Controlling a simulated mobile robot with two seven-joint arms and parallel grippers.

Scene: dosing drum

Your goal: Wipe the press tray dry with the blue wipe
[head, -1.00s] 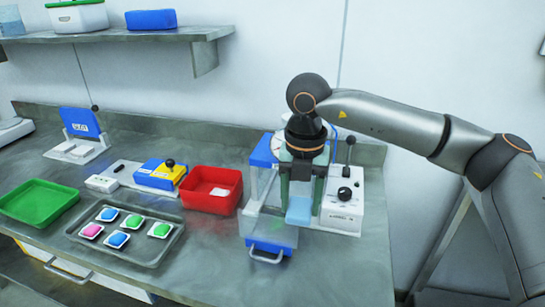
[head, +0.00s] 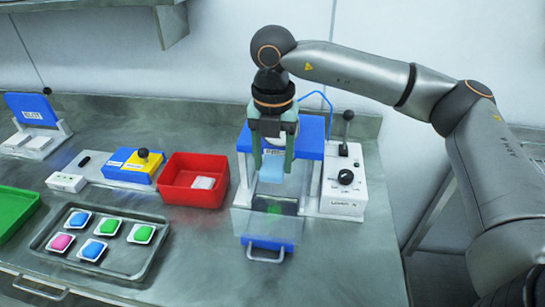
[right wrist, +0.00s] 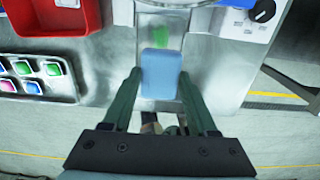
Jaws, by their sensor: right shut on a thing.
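My right gripper (head: 273,160) points down and is shut on the light blue wipe (head: 271,171), which hangs between its fingertips in front of the press (head: 312,150). In the right wrist view the wipe (right wrist: 161,74) shows between the two green fingers. The clear-walled press tray (head: 243,224), with a blue front and a grey handle, sits at the front of the press, below the wipe. A green patch (head: 274,208) shows in the tray, and also in the right wrist view (right wrist: 161,36). I cannot tell whether the wipe touches the tray. My left gripper is out of view.
A white control box (head: 343,182) with a lever and knob stands right of the press. A red bin (head: 180,196) holding a white piece is to the left. A dark tray (head: 138,264) with several coloured pods lies front left. Bare bench is in front.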

